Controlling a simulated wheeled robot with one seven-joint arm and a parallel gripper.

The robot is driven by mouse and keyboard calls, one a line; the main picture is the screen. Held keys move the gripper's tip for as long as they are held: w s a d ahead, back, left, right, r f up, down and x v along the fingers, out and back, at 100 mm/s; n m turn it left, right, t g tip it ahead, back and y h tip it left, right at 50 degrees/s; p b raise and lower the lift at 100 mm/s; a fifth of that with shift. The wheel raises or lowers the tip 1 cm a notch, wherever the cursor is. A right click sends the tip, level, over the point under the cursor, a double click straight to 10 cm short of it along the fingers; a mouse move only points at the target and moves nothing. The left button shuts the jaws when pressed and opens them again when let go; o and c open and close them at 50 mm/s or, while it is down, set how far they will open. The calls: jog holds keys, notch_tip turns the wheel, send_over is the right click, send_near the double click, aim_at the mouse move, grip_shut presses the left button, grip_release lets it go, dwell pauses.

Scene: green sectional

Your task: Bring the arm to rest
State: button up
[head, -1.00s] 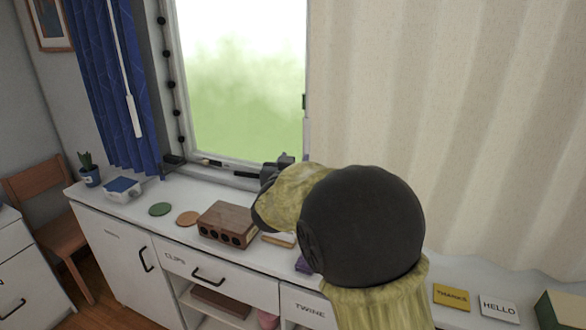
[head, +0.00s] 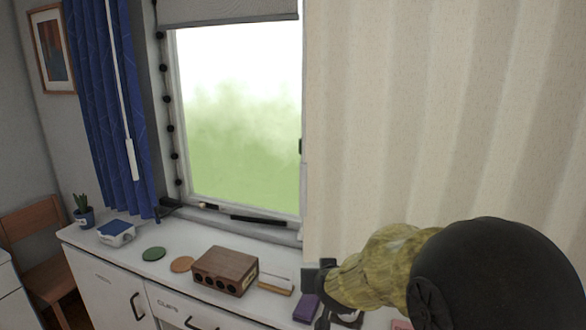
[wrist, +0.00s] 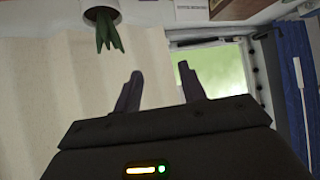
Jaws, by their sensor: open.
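My arm comes in from the lower right of the head view, with a yellowish sleeve and a dark round joint. My gripper (head: 330,290) is at its left end, low over the counter, partly hidden by the arm. In the wrist view my gripper (wrist: 160,90) shows two dark fingers spread apart with nothing between them. The cream curtain (wrist: 85,90) and the window lie beyond the fingers.
The white counter (head: 130,262) carries a brown box with holes (head: 225,270), a green disc (head: 153,254), an orange disc (head: 181,264), a purple block (head: 306,307) near my gripper, and a potted plant (head: 84,216). A cream curtain (head: 440,120) hangs behind my arm.

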jog(key=s+d+f+g, duration=0.2)
jog(key=s+f, duration=0.1)
jog(key=s, duration=0.4)
jog(key=s+d+f+g, duration=0.3)
jog(key=s, duration=0.4)
jog(key=s+d+f+g, duration=0.3)
jog(key=s, duration=0.4)
jog(key=shift+d+f+h, duration=0.15)
jog(key=shift+d+h, duration=0.1)
jog(key=shift+h, duration=0.15)
jog(key=shift+w, duration=0.1)
jog(key=shift+c, duration=0.5)
jog(key=shift+w, duration=0.15)
